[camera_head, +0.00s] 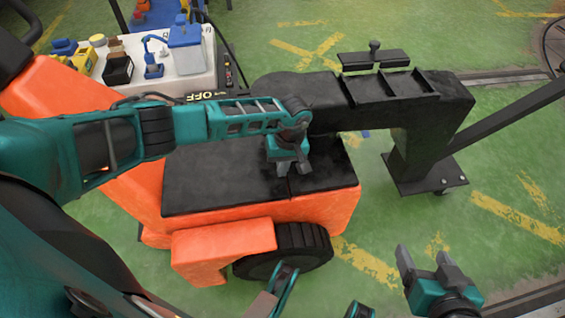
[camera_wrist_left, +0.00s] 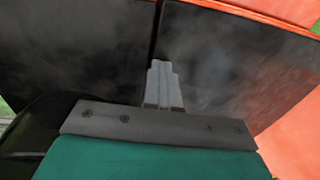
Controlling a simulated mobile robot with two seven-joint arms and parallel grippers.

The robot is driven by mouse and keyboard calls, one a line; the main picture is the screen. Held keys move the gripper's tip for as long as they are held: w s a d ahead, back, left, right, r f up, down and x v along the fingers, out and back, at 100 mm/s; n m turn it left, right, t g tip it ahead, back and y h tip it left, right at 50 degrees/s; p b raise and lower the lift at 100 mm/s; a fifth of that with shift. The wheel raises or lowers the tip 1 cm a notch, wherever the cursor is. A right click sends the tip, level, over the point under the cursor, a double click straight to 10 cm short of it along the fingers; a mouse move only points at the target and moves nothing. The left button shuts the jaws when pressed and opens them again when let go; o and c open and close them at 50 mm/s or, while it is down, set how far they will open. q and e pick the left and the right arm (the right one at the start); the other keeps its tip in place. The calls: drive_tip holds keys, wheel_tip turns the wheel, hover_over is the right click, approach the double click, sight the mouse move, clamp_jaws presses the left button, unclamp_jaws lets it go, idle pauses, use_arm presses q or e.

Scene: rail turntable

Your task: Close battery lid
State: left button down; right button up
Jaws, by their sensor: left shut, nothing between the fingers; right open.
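The orange vehicle (camera_head: 318,207) has a flat black top (camera_head: 215,180), which appears to be the battery lid. A narrow dark seam splits this top, and it also shows in the left wrist view between two black panels (camera_wrist_left: 75,50). The top looks flat, but I cannot tell if it is fully closed. My left gripper (camera_head: 289,182) points down at the seam, with its fingers shut and empty. In the left wrist view its fingertips (camera_wrist_left: 160,64) lie over the seam; contact is unclear. My right gripper (camera_head: 430,258) is open and empty, low at the right, away from the vehicle.
A black beam (camera_head: 440,97) with a leg on a floor plate (camera_head: 425,180) stands behind and right of the black top. A white control panel (camera_head: 205,75) marked OFF stands at the back left. Green floor is free at the right.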

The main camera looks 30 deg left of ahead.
use_arm(q)
drive_tip(key=shift+s+f, duration=0.15)
drive_tip(key=shift+f, duration=0.35)
use_arm(e)
drive_tip(key=shift+d, duration=0.1)
use_arm(q)
drive_tip(key=shift+a+f, duration=0.1)
use_arm(e)
drive_tip(key=shift+s+f, duration=0.2)
use_arm(q)
drive_tip(key=shift+r, duration=0.35)
drive_tip(key=r+p, duration=0.3)
drive_tip(key=r, duration=0.1)
drive_tip(key=shift+w+r+p, duration=0.1)
drive_tip(key=shift+w+p, duration=0.1)
drive_tip(key=shift+p, duration=0.2)
wheel_tip(320, 180, up, 10)
drive_tip(key=p, duration=0.3)
use_arm(e)
drive_tip(key=r, duration=0.1)
drive_tip(key=d+r, duration=0.1)
drive_tip(key=r+h, duration=0.1)
drive_tip(key=shift+s+d+r, duration=0.25)
drive_tip(key=shift+s, duration=0.15)
use_arm(q)
drive_tip(key=shift+r, duration=0.1)
